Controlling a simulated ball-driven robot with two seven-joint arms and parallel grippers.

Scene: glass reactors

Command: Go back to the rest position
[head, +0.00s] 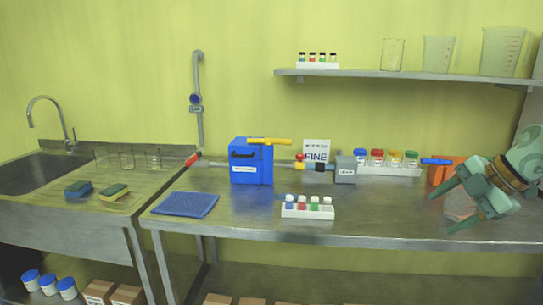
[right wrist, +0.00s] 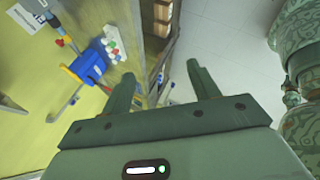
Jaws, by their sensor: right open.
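My right gripper (head: 445,208) is at the right of the head view, above the right end of the steel bench (head: 385,217). Its two fingers are apart and nothing is between them. In the right wrist view the same gripper (right wrist: 165,92) shows two spread fingers, with floor and bench edge beyond them. The gripper partly covers an orange object (head: 440,172) and a pale round item (head: 459,205) on the bench. My left gripper does not show in either view.
A blue box (head: 250,168) with a yellow handle, a white rack of small vials (head: 307,212) and a blue cloth (head: 185,204) are on the bench. A shelf (head: 410,77) with beakers hangs above. A sink (head: 35,172) is at left. The bench front centre-right is clear.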

